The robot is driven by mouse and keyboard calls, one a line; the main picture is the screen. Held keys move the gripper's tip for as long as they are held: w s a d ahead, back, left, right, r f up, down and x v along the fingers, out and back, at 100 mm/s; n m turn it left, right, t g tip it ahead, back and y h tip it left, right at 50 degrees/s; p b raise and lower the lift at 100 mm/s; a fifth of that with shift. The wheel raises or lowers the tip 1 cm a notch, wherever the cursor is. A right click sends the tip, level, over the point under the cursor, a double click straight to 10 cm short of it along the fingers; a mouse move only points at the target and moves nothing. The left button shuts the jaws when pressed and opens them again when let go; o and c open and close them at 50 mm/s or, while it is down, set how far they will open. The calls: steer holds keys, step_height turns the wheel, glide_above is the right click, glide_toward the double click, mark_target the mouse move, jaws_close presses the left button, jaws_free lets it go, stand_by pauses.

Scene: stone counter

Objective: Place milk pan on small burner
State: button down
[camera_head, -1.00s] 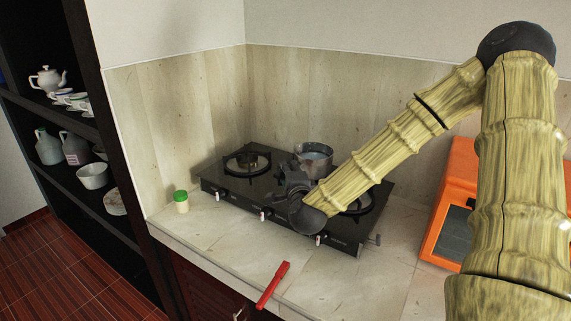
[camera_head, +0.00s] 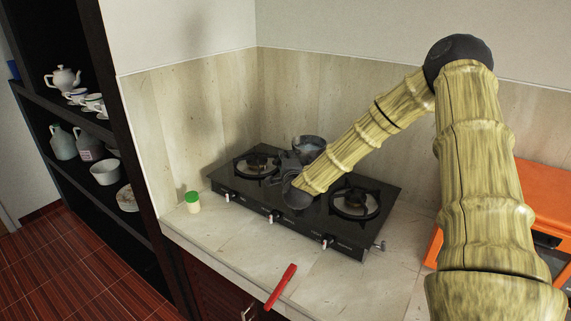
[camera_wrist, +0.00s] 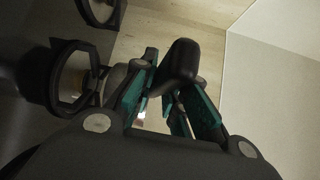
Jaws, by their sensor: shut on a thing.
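The milk pan (camera_head: 309,146) is a small grey metal pan with pale, bluish contents or inner surface, at the back middle of the black stove (camera_head: 305,213). My gripper (camera_head: 284,174) is just in front of it, partly hidden by my arm. In the wrist view my gripper (camera_wrist: 170,100) has its teal-lined fingers closed on a dark handle (camera_wrist: 180,64). The left burner (camera_head: 257,164) and right burner (camera_head: 355,203) show bare. The middle of the stove is covered by the pan, gripper and arm, so no small burner shows there. I cannot tell whether the pan touches the stove.
A green-capped jar (camera_head: 192,202) stands left of the stove. A red-handled object (camera_head: 281,286) lies at the counter's front edge. An orange appliance (camera_head: 540,200) stands at the right. A dark shelf (camera_head: 120,150) with crockery is at the left. Wall panels rise close behind the stove.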

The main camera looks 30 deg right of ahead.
steer(key=shift+w+r, duration=0.1)
steer(key=shift+w, duration=0.25)
steer(key=shift+d+f+p, duration=0.1)
steer(key=shift+f+p, duration=1)
steer(key=shift+f, duration=0.75)
steer(key=c, duration=1.4)
jaws_free()
steer(key=shift+s, duration=0.1)
steer(key=shift+c, duration=0.2)
steer(key=shift+s, duration=0.1)
steer(key=b+v, duration=0.4)
steer(key=v, duration=0.8)
